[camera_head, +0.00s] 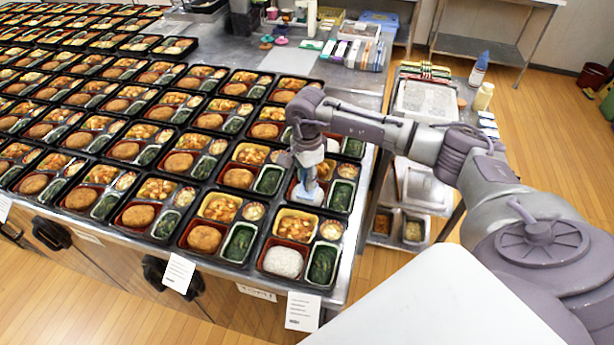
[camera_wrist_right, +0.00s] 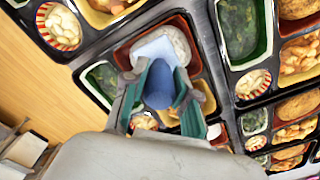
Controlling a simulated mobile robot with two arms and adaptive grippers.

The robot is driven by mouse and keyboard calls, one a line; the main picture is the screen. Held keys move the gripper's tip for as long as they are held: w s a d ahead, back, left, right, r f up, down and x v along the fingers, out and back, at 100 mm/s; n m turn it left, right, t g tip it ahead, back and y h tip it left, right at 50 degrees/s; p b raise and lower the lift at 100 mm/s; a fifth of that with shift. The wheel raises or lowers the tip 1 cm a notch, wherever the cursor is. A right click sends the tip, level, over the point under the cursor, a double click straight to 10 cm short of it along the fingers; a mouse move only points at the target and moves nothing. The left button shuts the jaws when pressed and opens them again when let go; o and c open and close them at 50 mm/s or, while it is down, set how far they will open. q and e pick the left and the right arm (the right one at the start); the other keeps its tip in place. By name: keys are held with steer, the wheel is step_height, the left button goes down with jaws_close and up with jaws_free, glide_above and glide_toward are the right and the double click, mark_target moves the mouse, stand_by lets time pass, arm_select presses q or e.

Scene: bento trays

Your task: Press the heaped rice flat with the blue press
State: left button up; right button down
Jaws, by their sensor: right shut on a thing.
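My right gripper (camera_head: 308,172) is shut on the blue press (camera_head: 307,190), which points down over the second tray from the front at the right table edge. In the right wrist view the gripper fingers (camera_wrist_right: 150,98) close around the blue handle of the press (camera_wrist_right: 158,88). Its pale foot overlaps white rice (camera_wrist_right: 178,40) in a red compartment of that tray. I cannot tell whether the foot touches the rice. In the head view the press mostly hides this rice. Another white rice portion (camera_head: 283,262) lies in the front right tray. My left gripper is not in view.
Trays with breaded patties, vegetables and spinach (camera_head: 240,243) stand close together to the left and behind. The table edge is just right of this column. A metal cart (camera_head: 425,100) with containers stands beyond it.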

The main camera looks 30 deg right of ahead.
steer(key=shift+s+f+b, duration=0.1)
steer(key=shift+f+b, duration=0.15)
steer(key=shift+b, duration=0.1)
stand_by(1.6)
steer(key=shift+r+p, duration=0.6)
steer(key=shift+r, duration=0.35)
steer(key=shift+r+p, duration=1.7)
steer(key=shift+r, duration=1.45)
